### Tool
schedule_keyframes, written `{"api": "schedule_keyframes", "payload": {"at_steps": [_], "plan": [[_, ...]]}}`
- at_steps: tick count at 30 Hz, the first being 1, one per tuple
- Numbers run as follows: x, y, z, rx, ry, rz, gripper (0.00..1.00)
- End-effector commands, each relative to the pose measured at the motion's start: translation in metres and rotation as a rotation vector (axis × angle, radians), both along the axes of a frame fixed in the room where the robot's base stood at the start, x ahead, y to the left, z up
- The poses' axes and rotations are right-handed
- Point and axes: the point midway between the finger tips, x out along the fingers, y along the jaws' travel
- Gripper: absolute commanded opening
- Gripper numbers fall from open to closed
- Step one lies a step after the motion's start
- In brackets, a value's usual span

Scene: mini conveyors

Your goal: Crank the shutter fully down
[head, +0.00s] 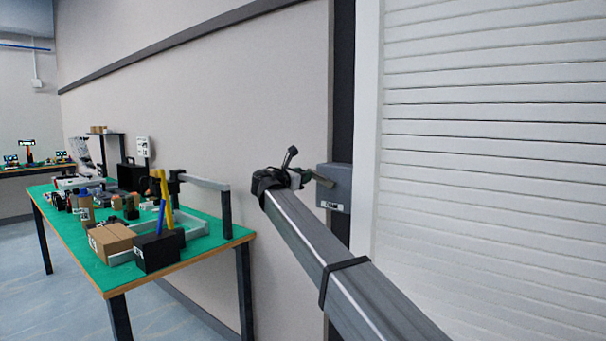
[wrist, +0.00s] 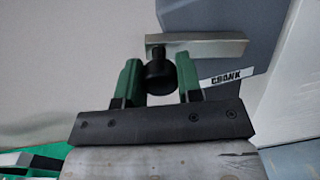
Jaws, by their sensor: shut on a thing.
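The white slatted shutter (head: 480,150) fills the right of the head view; its lower edge is not in view. The grey crank box (head: 338,187) is mounted just left of the shutter's frame and also shows in the wrist view (wrist: 222,20), with a "CRANK" label. A pale metal crank arm (wrist: 205,46) crosses the box and ends on the left in a round black knob (wrist: 159,78). My gripper (head: 305,176) is at the crank, left of the box. In the wrist view its two green fingers (wrist: 157,72) are shut on the black knob.
A table with a green top (head: 205,238) stands at the left, carrying a cardboard box (head: 110,243), a black box (head: 158,252) and several small items. A second bench is far left. The plain wall (head: 200,100) behind is clear, as is the visible floor (head: 60,290).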

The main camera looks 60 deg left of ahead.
Motion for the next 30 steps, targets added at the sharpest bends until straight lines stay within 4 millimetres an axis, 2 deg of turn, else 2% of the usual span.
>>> {"api": "schedule_keyframes", "payload": {"at_steps": [14, 30], "plan": [[-0.002, 0.003, -0.039, -0.423, -0.139, 0.000, 0.00], [0.002, -0.012, -0.079, -0.908, -0.302, 0.000, 0.00]]}}
